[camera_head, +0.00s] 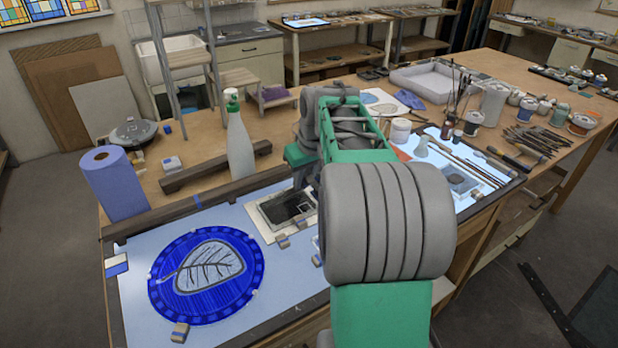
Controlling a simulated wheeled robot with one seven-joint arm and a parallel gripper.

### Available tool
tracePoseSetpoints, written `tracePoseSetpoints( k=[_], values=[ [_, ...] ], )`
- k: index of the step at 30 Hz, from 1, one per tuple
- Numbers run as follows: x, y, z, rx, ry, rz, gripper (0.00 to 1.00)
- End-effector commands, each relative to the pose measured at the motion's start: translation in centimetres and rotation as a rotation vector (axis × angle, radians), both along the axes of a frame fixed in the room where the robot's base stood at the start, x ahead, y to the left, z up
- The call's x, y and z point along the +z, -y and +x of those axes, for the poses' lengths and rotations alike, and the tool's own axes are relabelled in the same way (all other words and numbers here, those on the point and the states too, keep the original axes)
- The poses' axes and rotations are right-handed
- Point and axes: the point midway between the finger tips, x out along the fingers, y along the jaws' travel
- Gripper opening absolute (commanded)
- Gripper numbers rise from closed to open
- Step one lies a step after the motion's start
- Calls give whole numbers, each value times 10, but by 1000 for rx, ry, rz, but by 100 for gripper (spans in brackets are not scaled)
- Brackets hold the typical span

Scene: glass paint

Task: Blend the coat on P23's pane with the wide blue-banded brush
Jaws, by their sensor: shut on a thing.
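A round deep-blue pane (168,290) with a pale leaf shape and dark veins lies on the lit glass at the front left, with small pale blocks at its rim. A smaller dark pane (276,208) on a white sheet lies right of it, partly hidden by my arm. I cannot read a P23 label on either. My arm reaches over the table's middle, its wrist close above the dark pane's right side. My gripper's fingers are hidden behind the arm. I cannot make out the wide blue-banded brush.
A blue paper roll (115,185) and a spray bottle (239,140) stand behind the lit glass, with a dark wooden bar (215,167) between them. Long brushes (470,165) lie on the right light panel. Jars (494,103) and a pale tray (432,80) stand farther back.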

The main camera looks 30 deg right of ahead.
Motion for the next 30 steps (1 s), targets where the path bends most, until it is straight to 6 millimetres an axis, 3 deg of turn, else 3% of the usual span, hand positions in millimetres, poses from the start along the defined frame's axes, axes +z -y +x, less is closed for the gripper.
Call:
tracePoseSetpoints(
  k=[24,30],
  values=[
    [-1,-58,3,2,-1,0,0],
    [0,-64,3,1,-1,1,0]
  ],
)
